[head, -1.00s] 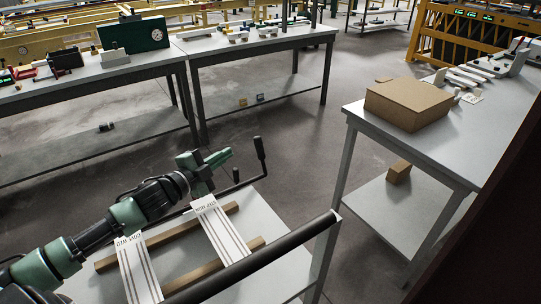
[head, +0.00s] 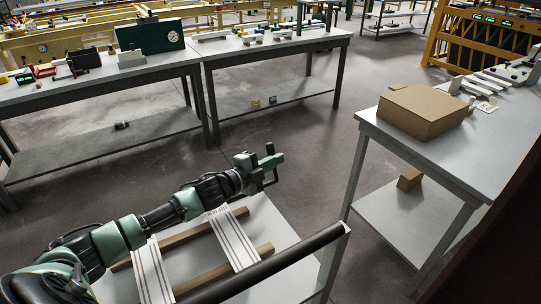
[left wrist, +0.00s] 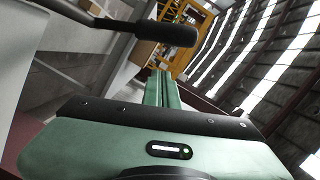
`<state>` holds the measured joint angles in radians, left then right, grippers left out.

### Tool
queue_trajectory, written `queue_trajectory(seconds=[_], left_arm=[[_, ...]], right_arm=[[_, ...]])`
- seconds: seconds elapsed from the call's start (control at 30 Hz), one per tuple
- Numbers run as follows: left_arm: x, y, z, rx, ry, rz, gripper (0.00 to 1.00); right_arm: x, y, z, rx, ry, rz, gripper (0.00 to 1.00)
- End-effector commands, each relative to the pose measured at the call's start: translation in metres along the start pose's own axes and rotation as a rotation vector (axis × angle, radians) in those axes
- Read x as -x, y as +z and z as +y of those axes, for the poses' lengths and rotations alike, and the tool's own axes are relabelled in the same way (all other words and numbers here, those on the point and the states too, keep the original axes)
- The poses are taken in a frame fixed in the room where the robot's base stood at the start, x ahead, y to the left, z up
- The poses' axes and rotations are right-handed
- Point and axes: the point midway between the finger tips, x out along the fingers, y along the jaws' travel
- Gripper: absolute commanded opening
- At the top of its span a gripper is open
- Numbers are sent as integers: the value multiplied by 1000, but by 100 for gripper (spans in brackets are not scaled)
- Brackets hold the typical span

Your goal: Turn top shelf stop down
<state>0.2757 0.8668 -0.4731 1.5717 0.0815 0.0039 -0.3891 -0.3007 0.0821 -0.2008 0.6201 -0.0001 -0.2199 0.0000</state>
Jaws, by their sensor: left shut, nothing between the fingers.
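My left gripper (head: 278,158) reaches out past the far edge of the cart top in the head view, with its green fingers shut together. In the left wrist view its green fingers (left wrist: 158,88) lie side by side with nothing between them. A black bent lever with a thick grip (left wrist: 165,33) shows above and to the left of the fingers there, apart from them in the picture. I cannot make out a top shelf stop in either view. My right gripper is not in view.
The cart top (head: 291,219) carries two wooden battens and two white striped boards (head: 234,245). A black bar (head: 270,262) runs along its near side. A table (head: 385,142) with a cardboard box (head: 422,110) stands right. Grey benches stand behind, with open floor between.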

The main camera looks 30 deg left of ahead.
Motion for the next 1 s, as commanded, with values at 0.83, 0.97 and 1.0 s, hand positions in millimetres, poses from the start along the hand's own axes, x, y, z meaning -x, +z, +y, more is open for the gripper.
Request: queue_trajectory(seconds=[0.83,0.97,1.0], left_arm=[[-6,30,-2,20,5,-1,0],[-7,35,-5,63,16,-3,0],[-7,36,-5,82,22,-3,0]], right_arm=[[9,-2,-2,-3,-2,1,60],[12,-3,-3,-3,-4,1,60],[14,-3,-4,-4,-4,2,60]])
